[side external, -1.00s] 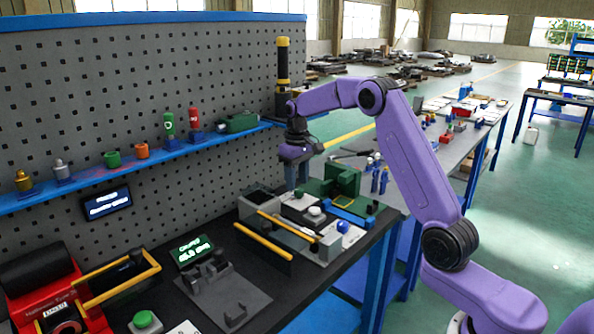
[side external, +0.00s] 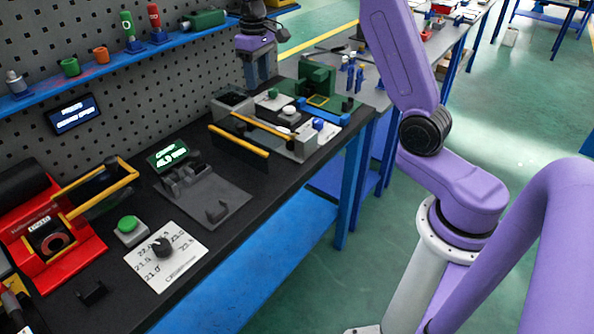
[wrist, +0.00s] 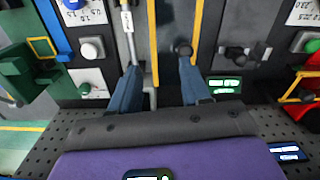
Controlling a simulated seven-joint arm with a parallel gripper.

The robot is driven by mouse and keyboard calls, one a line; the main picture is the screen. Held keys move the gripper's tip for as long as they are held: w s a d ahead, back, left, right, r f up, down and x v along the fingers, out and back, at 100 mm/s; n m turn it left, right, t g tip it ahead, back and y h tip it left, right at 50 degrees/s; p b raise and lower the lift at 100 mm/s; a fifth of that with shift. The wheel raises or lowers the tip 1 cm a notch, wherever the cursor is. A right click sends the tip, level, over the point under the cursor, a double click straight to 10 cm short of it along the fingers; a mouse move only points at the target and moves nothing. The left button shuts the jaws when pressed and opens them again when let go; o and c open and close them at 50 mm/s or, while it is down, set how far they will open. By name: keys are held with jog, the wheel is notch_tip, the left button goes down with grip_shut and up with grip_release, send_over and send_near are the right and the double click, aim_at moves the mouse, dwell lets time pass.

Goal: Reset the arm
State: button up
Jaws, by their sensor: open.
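My gripper (side external: 258,84) is open above the back of the black workbench, near the pegboard wall. It stands left of a green vise-like block (side external: 317,76) and behind a grey box (side external: 232,101). In the wrist view my gripper (wrist: 158,82) shows two blue fingers spread apart, with nothing held between them. A yellow bar (wrist: 152,45) and a dark knob (wrist: 183,48) lie below and beyond the fingers. My purple arm reaches in from the right; its upper part runs out of the top of the side view.
A shelf (side external: 105,62) with coloured pieces runs along the pegboard. On the bench are a red machine (side external: 60,245), a green button (side external: 128,224), a dial plate (side external: 185,260) and a grey fixture (side external: 210,200). The bench's front strip is mostly clear.

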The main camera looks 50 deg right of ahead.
jog(key=s+a+n, duration=0.3)
jog(key=s+a, duration=0.4)
jog(key=s, duration=0.2)
jog(key=s+a+n, duration=0.3)
jog(key=s+a, duration=0.4)
jog(key=s, duration=0.3)
jog(key=s+d+f+n, duration=0.1)
jog(key=s+n, duration=0.1)
jog(key=s, duration=0.8)
jog(key=s+d+f+n, duration=0.2)
jog(key=s, duration=0.7)
jog(key=shift+s+n, duration=0.35)
jog(key=shift+n, duration=0.05)
jog(key=shift+d, duration=0.1)
